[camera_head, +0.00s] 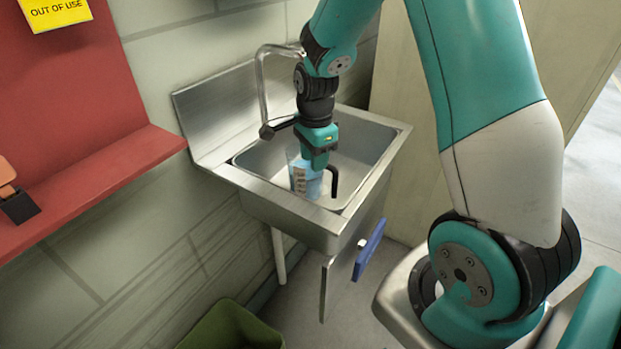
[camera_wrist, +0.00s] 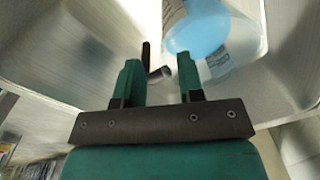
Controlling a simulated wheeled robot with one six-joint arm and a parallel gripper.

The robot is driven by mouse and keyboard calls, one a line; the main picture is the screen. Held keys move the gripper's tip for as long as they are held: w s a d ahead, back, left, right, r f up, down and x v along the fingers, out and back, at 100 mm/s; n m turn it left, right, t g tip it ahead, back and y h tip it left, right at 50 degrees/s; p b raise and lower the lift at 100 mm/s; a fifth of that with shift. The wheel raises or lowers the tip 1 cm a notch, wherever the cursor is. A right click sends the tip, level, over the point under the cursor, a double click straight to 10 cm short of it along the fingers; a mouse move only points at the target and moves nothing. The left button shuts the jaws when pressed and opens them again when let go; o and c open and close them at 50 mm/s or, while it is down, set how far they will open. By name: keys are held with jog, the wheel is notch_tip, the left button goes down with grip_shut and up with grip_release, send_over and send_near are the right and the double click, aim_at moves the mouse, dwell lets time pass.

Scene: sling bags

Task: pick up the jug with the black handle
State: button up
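The jug (camera_head: 304,182) stands in the sink basin, clear with blue contents and pale markings. Its black handle (camera_head: 334,181) sticks out on the right. In the wrist view the blue jug body (camera_wrist: 200,32) is at the top, past the right finger. The black handle (camera_wrist: 147,56) shows near the fingertips, with its end between them. My gripper (camera_head: 319,160) is above the jug, pointing down into the sink. In the wrist view my gripper (camera_wrist: 158,66) has its two fingers apart, with a gap around the handle end. I cannot tell whether either finger touches it.
The steel sink (camera_head: 290,207) has raised walls around the jug. A curved tap (camera_head: 262,85) stands behind my wrist, close to it. A red shelf (camera_head: 95,185) is on the left. A green bin (camera_head: 230,328) is below, and a blue handle (camera_head: 370,249) hangs under the sink.

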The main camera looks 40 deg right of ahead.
aim_at(313, 179)
jog(key=f, duration=0.5)
jog(key=shift+w+d, duration=0.15)
jog(key=shift+w, duration=0.2)
grip_shut()
